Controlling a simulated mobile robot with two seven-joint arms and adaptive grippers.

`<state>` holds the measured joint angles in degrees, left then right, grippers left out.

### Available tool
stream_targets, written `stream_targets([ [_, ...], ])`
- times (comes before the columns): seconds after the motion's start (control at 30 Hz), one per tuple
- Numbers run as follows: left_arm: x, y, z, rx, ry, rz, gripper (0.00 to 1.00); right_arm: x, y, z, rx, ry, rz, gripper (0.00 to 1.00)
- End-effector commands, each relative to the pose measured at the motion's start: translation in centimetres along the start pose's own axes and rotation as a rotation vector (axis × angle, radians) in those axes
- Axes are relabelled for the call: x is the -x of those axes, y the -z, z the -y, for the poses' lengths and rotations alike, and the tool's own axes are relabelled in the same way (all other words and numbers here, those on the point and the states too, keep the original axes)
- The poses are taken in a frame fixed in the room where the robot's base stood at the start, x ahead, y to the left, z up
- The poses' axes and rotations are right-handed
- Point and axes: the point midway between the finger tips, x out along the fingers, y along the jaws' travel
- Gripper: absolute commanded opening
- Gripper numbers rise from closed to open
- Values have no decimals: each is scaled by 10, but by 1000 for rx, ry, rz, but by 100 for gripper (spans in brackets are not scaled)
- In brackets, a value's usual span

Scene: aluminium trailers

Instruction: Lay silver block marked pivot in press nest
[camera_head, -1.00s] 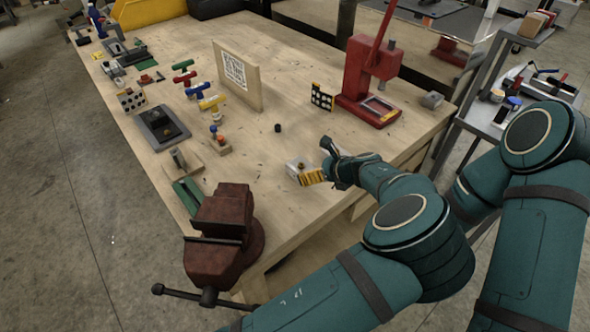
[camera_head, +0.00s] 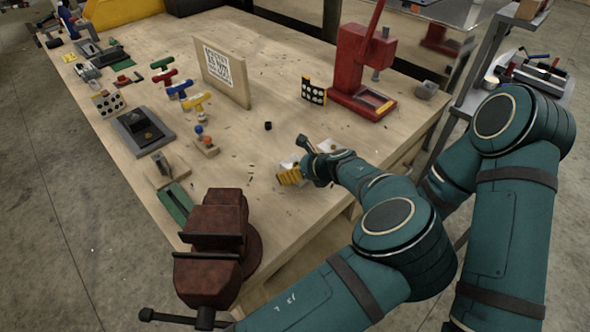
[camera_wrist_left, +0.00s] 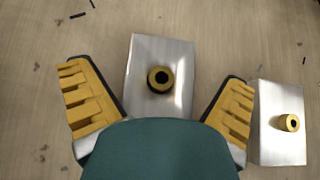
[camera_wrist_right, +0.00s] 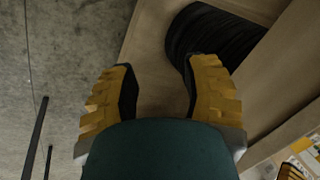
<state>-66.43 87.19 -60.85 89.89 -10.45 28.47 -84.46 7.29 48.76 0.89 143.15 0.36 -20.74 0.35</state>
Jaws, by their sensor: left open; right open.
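Two silver blocks, each with a round brass-and-black boss on top, lie on the wooden bench. In the left wrist view one silver block (camera_wrist_left: 172,60) is between my left gripper's fingers, and the other silver block (camera_wrist_left: 280,140) is just outside the right finger. No pivot mark is readable on either. My left gripper (camera_wrist_left: 157,82) is open, its yellow pads either side of the first block with gaps; it also shows in the head view (camera_head: 305,172). The red press (camera_head: 362,65) stands farther back, with the nest (camera_head: 372,102) at its base. My right gripper (camera_wrist_right: 158,78) is open and empty.
A dotted black-and-yellow plate (camera_head: 314,91) stands left of the press, and a small grey block (camera_head: 426,89) right of it. An upright marked board (camera_head: 225,75) and a dark red vise (camera_head: 215,245) are on the bench. Bare wood lies between blocks and press.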

Motion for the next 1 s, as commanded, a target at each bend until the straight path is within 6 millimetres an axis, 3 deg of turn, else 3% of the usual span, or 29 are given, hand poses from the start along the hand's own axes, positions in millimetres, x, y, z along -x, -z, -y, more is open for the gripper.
stream_targets([
  [0.03, 0, 0, 0, 0, 0, 0, 93, 0, 0, 0, 0, 0, 0, 47],
  [0.23, 0, 0, 0, 0, -1, 0, 23, 0, 0, 0, 0, 0, -1, 47],
  [0.67, 2, -5, 0, 1, -1, 0, 21, 4, 2, 1, -1, 0, -3, 47],
  [1.0, 28, -51, 1, 8, -7, -1, 21, 40, 17, 15, -10, -3, -35, 47],
])
